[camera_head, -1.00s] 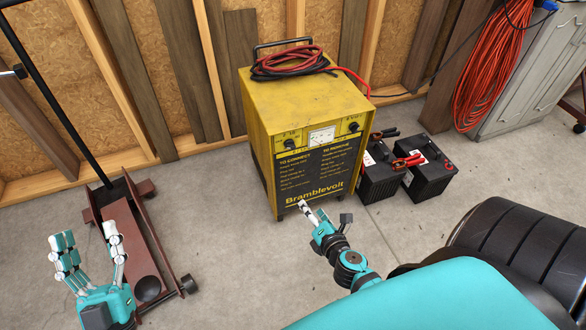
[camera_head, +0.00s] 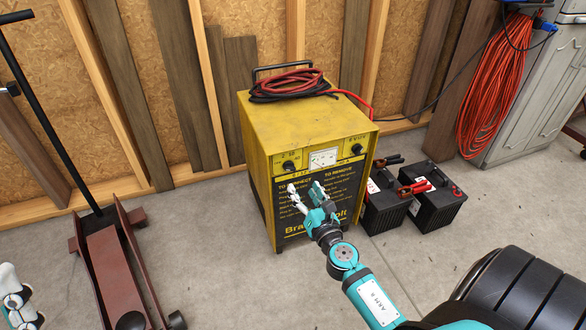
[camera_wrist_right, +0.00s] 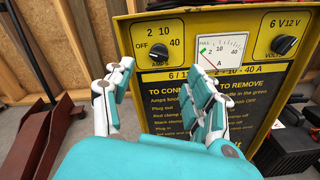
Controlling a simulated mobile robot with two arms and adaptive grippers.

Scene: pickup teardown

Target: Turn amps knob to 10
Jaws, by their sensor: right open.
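The yellow battery charger (camera_head: 300,117) stands on the floor against the wall. Its amps knob (camera_wrist_right: 159,53) is the black knob at the upper left of the front panel, marked OFF, 2, 10 and 40; it also shows in the head view (camera_head: 289,165). Its pointer direction is hard to make out. My right gripper (camera_head: 306,190) is open and empty in front of the black instruction panel, below the knob. In the right wrist view its fingers (camera_wrist_right: 160,88) are spread below and either side of the knob, apart from it. My left gripper (camera_head: 14,290) is cut by the left edge.
A meter (camera_wrist_right: 221,51) and volts knob (camera_wrist_right: 284,45) share the panel. Red and black cables (camera_head: 295,84) lie on top. Two black batteries (camera_head: 436,205) stand to the right. A brown floor jack (camera_head: 115,270) is at left, and a tyre (camera_head: 530,290) at lower right.

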